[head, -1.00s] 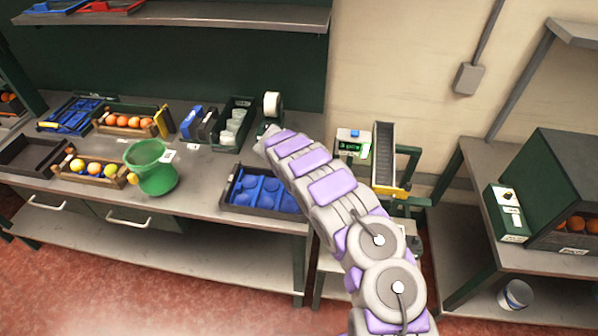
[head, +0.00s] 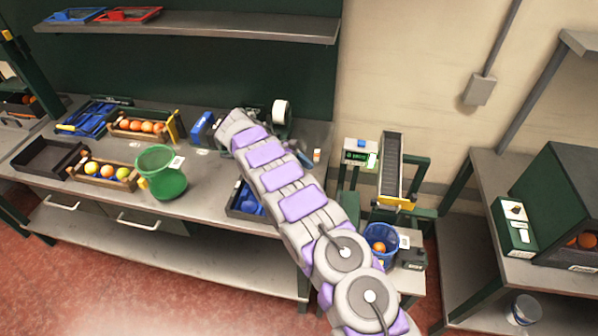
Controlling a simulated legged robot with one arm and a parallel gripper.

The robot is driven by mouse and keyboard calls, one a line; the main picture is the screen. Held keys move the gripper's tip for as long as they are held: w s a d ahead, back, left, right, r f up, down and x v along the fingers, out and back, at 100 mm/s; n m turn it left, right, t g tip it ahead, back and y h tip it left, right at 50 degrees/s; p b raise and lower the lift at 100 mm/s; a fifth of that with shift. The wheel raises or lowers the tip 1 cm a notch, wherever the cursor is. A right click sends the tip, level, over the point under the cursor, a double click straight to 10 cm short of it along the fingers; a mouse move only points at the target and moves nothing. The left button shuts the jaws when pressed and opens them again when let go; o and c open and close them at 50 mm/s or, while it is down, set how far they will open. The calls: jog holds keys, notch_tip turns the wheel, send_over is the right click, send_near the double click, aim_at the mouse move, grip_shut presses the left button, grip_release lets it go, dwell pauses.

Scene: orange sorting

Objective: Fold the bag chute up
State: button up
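A dark ribbed chute (head: 392,165) with a pale frame and a yellow lip (head: 393,203) stands steeply at the right-centre of the head view; I take it to be the bag chute. Its lower end is above a blue basket (head: 381,246) that holds an orange. My arm reaches up and left across the bench, with my gripper (head: 232,124) at its far end, well left of the chute. The fingers cannot be made out, so I cannot see whether it is open or holds anything.
A scale with a green display (head: 358,154) stands left of the chute. A green metal frame (head: 424,175) is on its right. A dark green box (head: 560,195) stands far right.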

jog(key=s+d+r+m+y+b, duration=0.2)
jog(key=s+d+r+m, duration=0.15)
jog(key=s+r, duration=0.4)
jog(key=s+d+r+m+y+b, duration=0.1)
jog(key=s+d+r+m, duration=0.2)
jog(key=s+d+r, duration=0.35)
jog(key=s+r+m+y+b, duration=0.2)
jog(key=s+m+y, duration=0.15)
jog(key=s, duration=1.45)
jog(key=s+a+f+m+y+b, duration=0.1)
jog(key=s+f+m, duration=0.1)
jog(key=s, duration=0.6)
jog(key=s+a+f+m+y+b, duration=0.1)
jog(key=s+f+m, duration=0.1)
jog(key=s, duration=0.6)
jog(key=shift+a+f+m+t, duration=0.3)
jog(key=shift+f+m, duration=0.05)
jog(key=shift+m, duration=0.05)
